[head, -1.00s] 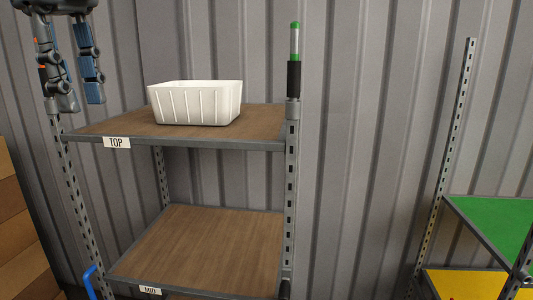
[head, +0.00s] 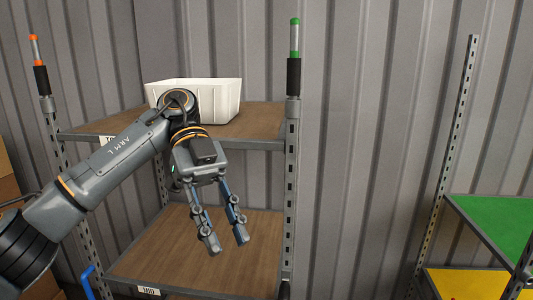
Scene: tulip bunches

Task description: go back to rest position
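My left gripper (head: 226,246) hangs pointing down in front of the shelf rack, its arm coming in from the left. Its two fingers are apart with nothing between them. Behind them in the picture is the bare middle shelf (head: 190,265). My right gripper is not in view. A white ribbed basket (head: 222,98) stands on the top shelf (head: 262,120). My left arm hides part of the basket's front and most of the TOP label. I cannot see into the basket.
The rack's right post (head: 292,150) has a green-tipped end, its left post (head: 42,80) an orange-tipped one. A second rack at the right has a green shelf (head: 495,222) and a yellow shelf (head: 465,284). A corrugated grey wall (head: 370,120) stands behind.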

